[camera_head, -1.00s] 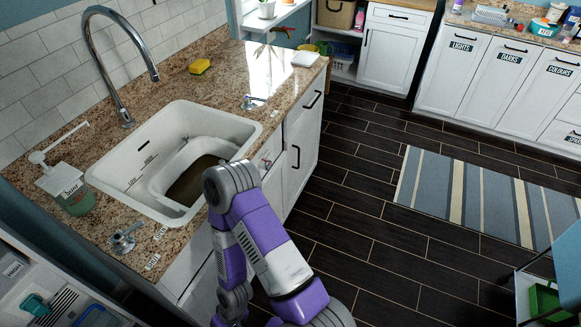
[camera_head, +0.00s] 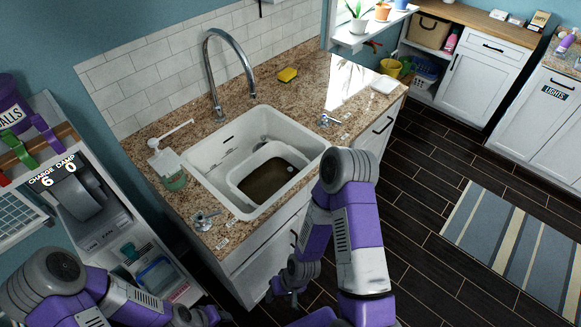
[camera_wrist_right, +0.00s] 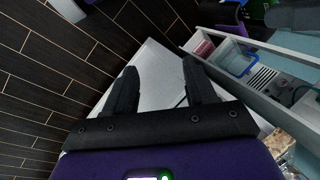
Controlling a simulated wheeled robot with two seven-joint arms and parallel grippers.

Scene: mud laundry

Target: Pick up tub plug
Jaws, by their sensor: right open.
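I cannot make out a tub plug in either view. The white sink (camera_head: 215,160) is set in the granite counter, and a white tub (camera_head: 240,172) with murky brown water stands in it. My right gripper (camera_head: 284,287) is low in front of the sink cabinet, below the counter's edge. In the right wrist view its two dark fingers (camera_wrist_right: 160,70) are apart with nothing held between them, facing a pale cabinet surface. My left gripper (camera_head: 207,315) is at the bottom edge of the head view, small and partly cut off, so its jaws are unclear.
A curved faucet (camera_head: 213,75) rises behind the sink. A soap bottle (camera_head: 168,165) stands left of it, and a yellow sponge (camera_head: 288,75) lies behind. A shelf unit with a blue-rimmed tray (camera_head: 158,275) is at the left. Dark floor and a striped rug (camera_head: 510,245) lie open at right.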

